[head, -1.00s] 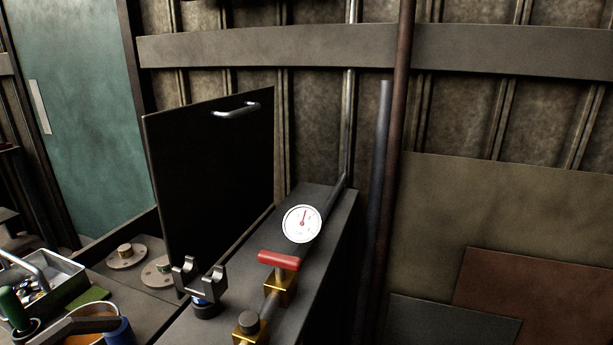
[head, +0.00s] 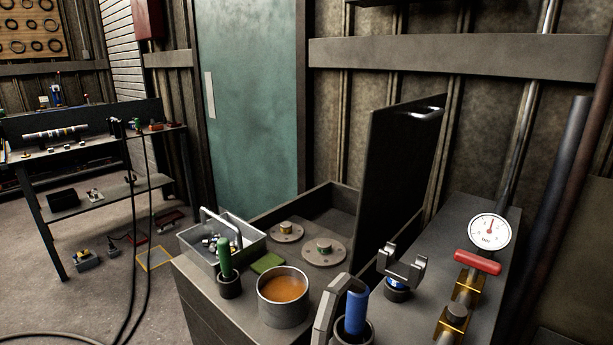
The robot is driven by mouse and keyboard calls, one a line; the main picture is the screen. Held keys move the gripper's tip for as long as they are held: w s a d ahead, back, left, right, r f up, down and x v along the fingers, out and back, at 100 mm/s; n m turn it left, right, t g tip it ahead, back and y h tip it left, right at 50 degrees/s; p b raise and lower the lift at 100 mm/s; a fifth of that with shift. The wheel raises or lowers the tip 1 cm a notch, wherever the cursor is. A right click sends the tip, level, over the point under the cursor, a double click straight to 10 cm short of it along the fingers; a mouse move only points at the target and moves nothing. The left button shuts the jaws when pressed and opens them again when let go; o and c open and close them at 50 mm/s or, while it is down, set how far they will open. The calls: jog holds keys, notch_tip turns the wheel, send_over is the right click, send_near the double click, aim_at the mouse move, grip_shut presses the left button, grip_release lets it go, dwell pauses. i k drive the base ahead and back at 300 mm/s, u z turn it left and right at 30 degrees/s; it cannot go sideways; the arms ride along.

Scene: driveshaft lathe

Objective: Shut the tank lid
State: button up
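The tank lid (head: 401,170) is a dark flat panel standing upright and open along the right side of the tank. A shiny metal handle (head: 425,113) is near its top edge. The tank (head: 320,199) is an open grey box with two round flanged parts (head: 323,250) visible inside. Part of its inside is hidden by things at the front and by the lid. My gripper is not in view.
At the front stand a metal basket (head: 222,240), a green-handled tool (head: 224,257), a pot of orange liquid (head: 283,297) and a blue-handled tool (head: 356,310). Right of the lid are a forked holder (head: 403,264), red valve handle (head: 477,263) and gauge (head: 489,231). Open floor (head: 100,290) lies left.

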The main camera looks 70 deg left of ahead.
aim_at(401, 140)
jog(key=u, duration=2.75)
jog(key=k, duration=0.6)
jog(key=z, duration=0.55)
jog(key=i, duration=0.5)
jog(key=u, duration=0.05)
